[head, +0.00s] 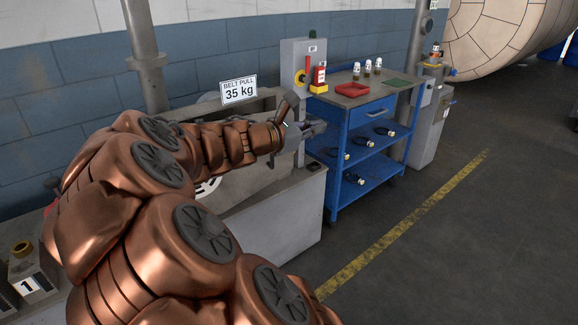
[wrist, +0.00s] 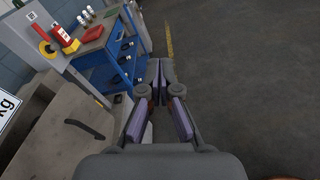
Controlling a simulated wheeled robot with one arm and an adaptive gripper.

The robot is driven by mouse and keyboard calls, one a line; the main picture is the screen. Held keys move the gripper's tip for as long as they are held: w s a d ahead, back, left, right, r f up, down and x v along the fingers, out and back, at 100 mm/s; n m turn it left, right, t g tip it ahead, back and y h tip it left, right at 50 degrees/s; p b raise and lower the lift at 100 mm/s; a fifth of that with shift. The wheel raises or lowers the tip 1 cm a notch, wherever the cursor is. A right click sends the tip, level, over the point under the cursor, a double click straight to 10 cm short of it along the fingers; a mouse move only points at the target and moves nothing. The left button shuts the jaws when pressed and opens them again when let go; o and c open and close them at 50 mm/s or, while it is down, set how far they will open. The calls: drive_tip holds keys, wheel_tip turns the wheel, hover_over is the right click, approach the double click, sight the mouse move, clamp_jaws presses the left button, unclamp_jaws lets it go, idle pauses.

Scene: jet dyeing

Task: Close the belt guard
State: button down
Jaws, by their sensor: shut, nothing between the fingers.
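The belt machine is a grey-beige housing behind my arm in the head view, with a pale panel (head: 262,105) rising at its back. A pale wheel (head: 207,187) shows below my arm, so the housing is at least partly uncovered. In the wrist view a beige panel (wrist: 48,150) with a dark curved handle (wrist: 85,128) lies left of my gripper; it looks like the belt guard, but its full outline is hidden. My gripper (head: 312,129) is shut and empty at the housing's right end, apart from the handle. Its fingertips meet in the wrist view (wrist: 161,72).
A sign reading 35 kg (head: 239,90) stands above the housing. A blue trolley (head: 345,128) with a red tray (head: 352,90) and bottles stands to the right. The floor at right is clear.

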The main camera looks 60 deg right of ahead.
drive_tip(key=w+d+f+n+t+h+b, duration=0.1)
drive_tip(key=w+d+f+n+t+b, duration=0.25)
drive_tip(key=w+f+n, duration=0.4)
drive_tip(key=w+d+f+n+t+b, duration=0.2)
drive_tip(key=w+d+f+n+b, duration=0.25)
drive_tip(key=f+n, duration=0.6)
drive_tip(key=w+d+f+n+t+h+b, duration=0.1)
drive_tip(key=w+d+f+n+t+b, duration=0.2)
drive_tip(key=w+d+f+n, duration=0.5)
drive_tip(key=w+d+n, duration=0.1)
drive_tip(key=w+d, duration=0.3)
drive_tip(key=d, duration=0.4)
drive_tip(key=shift+w+d+f+t, duration=0.15)
drive_tip(key=shift+w+d+t, duration=0.1)
drive_tip(key=shift+t, duration=0.1)
